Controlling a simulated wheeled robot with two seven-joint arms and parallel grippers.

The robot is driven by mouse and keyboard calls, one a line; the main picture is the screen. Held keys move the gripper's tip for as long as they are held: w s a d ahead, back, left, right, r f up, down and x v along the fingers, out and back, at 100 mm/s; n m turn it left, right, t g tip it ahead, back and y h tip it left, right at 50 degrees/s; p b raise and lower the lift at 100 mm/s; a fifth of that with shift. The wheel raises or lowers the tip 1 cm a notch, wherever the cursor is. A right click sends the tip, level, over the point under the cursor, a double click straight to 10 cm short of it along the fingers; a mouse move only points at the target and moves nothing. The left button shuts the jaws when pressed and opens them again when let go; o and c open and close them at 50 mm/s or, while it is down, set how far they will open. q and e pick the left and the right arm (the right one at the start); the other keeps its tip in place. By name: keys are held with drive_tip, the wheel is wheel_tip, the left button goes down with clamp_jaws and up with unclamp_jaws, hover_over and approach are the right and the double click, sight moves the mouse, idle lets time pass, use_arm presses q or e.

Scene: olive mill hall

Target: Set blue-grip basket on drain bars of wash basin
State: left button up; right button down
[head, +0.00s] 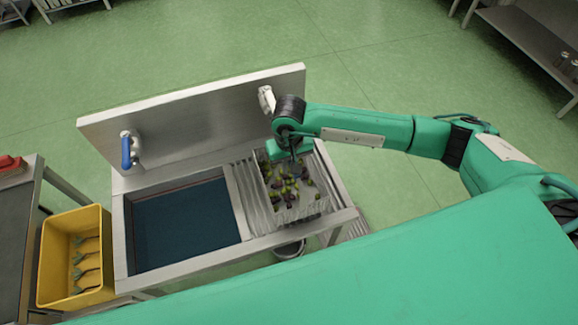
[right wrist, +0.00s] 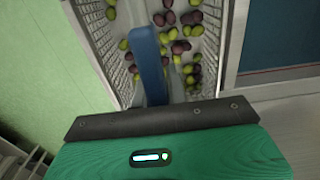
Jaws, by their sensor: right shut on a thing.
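The wash basin (head: 119,236) is a steel unit with a dark blue water-filled tub on its left and ribbed drain bars (head: 248,196) on its right. The basket (head: 318,209), a pale mesh box of green and purple olives, is over the drain bars. I cannot tell whether its base touches them. My right gripper (head: 292,158) is above the basket's far part, shut on its blue grip (right wrist: 148,65). The right wrist view looks down along the grip, with the basket's mesh wall (right wrist: 93,40) beside the olives. My left gripper is not in view.
A steel backsplash (head: 200,112) with a blue-handled fitting (head: 127,150) and a white fitting (head: 267,99) stands behind the basin. A yellow crate (head: 47,262) holding several tools is at the left. A bucket (head: 289,250) is below the drain side. Green floor lies open beyond.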

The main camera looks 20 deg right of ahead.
sight(289, 182)
wheel_tip(289, 182, down, 3)
drive_tip(key=shift+r+p, duration=0.1)
drive_tip(key=shift+p, duration=0.95)
drive_tip(key=shift+w+f+p, duration=0.15)
drive_tip(key=shift+f+p, duration=0.1)
drive_tip(key=shift+p, duration=0.05)
drive_tip(key=shift+f, duration=0.35)
drive_tip(key=shift+w, duration=0.1)
drive_tip(key=shift+f, duration=0.25)
drive_tip(key=c, duration=1.4)
unclamp_jaws()
drive_tip(key=shift+r, duration=0.1)
